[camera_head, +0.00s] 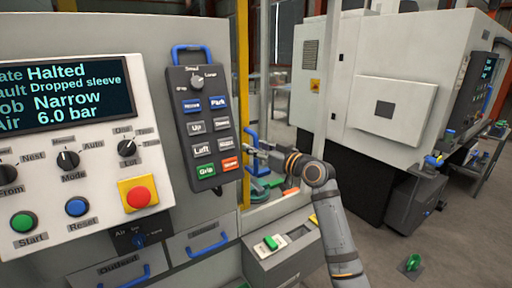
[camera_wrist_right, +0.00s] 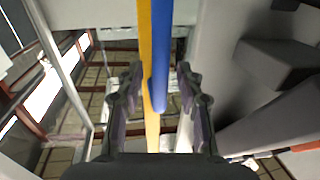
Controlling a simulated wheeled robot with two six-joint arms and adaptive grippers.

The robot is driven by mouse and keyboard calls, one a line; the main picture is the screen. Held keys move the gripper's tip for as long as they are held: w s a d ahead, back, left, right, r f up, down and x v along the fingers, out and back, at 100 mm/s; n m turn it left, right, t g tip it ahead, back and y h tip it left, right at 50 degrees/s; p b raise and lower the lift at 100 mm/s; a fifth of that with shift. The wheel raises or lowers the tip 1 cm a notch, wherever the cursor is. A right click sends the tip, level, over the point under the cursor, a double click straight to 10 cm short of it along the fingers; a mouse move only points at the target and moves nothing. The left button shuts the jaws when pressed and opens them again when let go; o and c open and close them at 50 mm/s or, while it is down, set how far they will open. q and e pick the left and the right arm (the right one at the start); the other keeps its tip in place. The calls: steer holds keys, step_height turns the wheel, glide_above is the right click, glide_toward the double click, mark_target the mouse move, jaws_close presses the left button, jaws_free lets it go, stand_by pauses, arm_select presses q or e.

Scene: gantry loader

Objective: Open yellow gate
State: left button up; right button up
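The gate shows as a yellow upright (camera_head: 243,60) with a blue handle (camera_head: 251,160) low on it, just right of the hanging button pendant. My right gripper (camera_head: 256,150) is at the blue handle, with its arm coming up from the lower right. In the right wrist view the gripper (camera_wrist_right: 160,105) is open. Its two fingers stand on either side of the blue handle (camera_wrist_right: 161,60), with visible gaps. The yellow upright (camera_wrist_right: 145,30) runs behind the handle. The gate appears closed, but its far edge is hidden. My left gripper is not in view.
A control panel (camera_head: 70,165) with a screen reading Halted and Dropped sleeve stands at left. The button pendant (camera_head: 205,135) hangs close to my right gripper. A grey box with a green switch (camera_head: 271,242) is below.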

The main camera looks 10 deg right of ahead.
jaws_close()
steer(key=shift+a, duration=0.1)
steer(key=a, duration=0.2)
steer(key=s+a, duration=0.1)
steer(key=a, duration=0.1)
steer(key=shift+s+a+f, duration=0.15)
steer(key=shift+f, duration=0.05)
steer(key=shift+c, duration=1.6)
jaws_free()
steer(key=o, duration=0.3)
steer(key=shift+s+d+r, duration=0.15)
steer(key=shift+d, duration=0.1)
